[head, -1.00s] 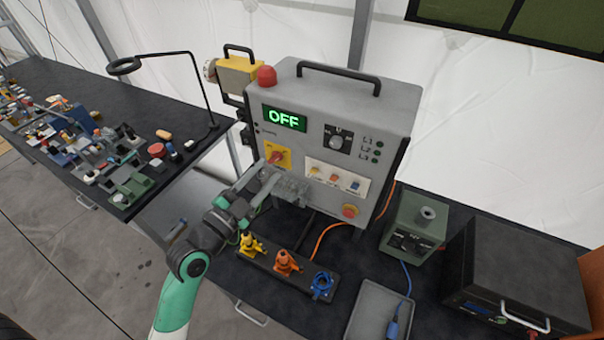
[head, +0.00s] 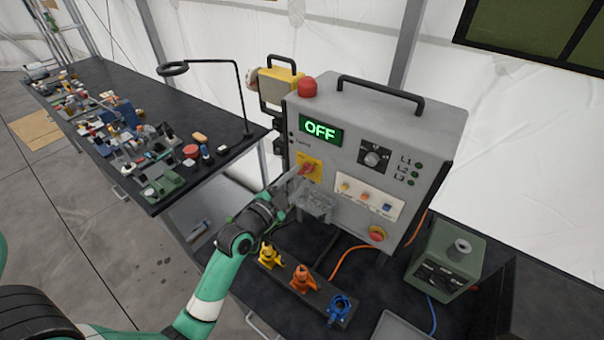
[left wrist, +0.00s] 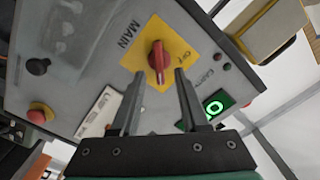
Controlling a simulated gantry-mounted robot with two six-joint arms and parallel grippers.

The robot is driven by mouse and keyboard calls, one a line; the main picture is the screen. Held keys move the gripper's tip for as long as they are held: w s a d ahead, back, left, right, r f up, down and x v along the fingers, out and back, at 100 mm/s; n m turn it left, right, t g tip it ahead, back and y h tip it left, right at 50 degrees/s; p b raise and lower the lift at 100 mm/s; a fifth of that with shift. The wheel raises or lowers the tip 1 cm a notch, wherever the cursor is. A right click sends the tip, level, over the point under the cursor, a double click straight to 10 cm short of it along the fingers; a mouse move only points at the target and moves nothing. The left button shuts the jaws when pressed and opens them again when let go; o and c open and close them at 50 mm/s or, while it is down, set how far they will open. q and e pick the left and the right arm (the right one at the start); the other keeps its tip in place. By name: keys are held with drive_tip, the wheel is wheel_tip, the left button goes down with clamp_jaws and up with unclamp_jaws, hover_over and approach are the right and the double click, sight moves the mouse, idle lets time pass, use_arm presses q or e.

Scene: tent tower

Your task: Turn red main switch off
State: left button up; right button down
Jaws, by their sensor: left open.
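The red main switch (head: 307,170) is a rotary knob on a yellow plate at the lower left of the grey control box's front (head: 345,160). In the left wrist view, the red knob (left wrist: 158,57) sits on its yellow plate beside the word MAIN, just beyond my fingertips. The green display (head: 321,130) reads OFF. My left gripper (head: 290,188) is open in front of the switch; in the left wrist view its two fingers (left wrist: 156,75) stand apart with nothing visible between them. Whether the fingertips touch the knob is unclear. My right gripper is not seen.
Yellow, orange and blue connectors (head: 303,279) stand on a strip in front. A green unit (head: 447,258) is at the right. A cluttered bench (head: 110,120) is at the left.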

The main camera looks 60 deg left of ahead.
use_arm(q)
drive_tip(key=shift+x, duration=1.15)
clamp_jaws()
